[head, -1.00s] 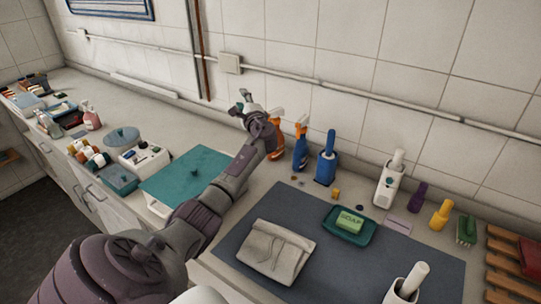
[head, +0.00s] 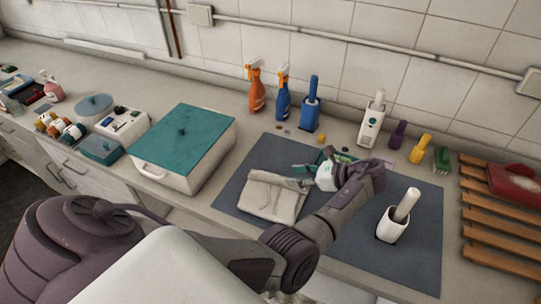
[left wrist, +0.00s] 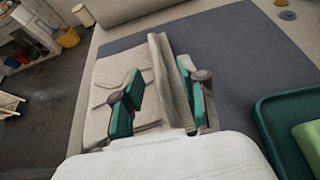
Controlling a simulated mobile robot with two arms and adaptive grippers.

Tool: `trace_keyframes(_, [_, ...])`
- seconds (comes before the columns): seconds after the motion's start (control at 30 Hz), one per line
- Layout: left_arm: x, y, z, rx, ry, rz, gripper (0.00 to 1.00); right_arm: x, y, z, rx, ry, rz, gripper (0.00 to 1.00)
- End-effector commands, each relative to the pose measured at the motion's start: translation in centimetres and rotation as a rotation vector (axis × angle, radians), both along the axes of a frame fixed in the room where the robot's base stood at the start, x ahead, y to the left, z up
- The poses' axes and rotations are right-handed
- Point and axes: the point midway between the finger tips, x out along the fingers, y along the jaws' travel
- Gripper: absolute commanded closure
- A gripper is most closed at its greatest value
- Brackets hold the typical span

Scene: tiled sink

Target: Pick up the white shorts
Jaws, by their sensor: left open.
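The white shorts (head: 272,199) lie folded, off-white, on the dark grey mat (head: 345,232). They also show in the left wrist view (left wrist: 108,68), with a raised fold running between my fingers. My left gripper (head: 300,176) is at the shorts' right upper edge. In the left wrist view its green-padded fingers (left wrist: 160,98) are apart, open, one over the shorts and one by their right edge. I cannot tell whether they touch the cloth. My right gripper is not in view.
The teal soap dish (left wrist: 264,106) with green soap (left wrist: 309,139) is close right of the gripper. A white brush holder (head: 392,226) stands on the mat's right. A teal-lidded box (head: 190,140) stands left; spray bottles (head: 256,92) stand behind.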

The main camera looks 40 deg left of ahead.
Motion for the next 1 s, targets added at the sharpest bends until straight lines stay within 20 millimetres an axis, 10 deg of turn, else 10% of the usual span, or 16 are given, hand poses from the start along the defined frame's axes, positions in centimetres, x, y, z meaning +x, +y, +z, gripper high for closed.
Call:
trace_keyframes(0.57, [-1.4, 3.7, -2.1, 0.000, -0.002, 0.000, 0.58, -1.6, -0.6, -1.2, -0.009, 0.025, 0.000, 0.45])
trace_keyframes(0.8, [-1.4, 3.7, -2.1, 0.000, -0.002, 0.000, 0.98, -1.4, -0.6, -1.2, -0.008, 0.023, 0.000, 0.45])
trace_keyframes(1.0, [-1.4, 3.7, -2.1, 0.000, -0.002, 0.000, 1.00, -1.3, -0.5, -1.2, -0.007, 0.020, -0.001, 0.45])
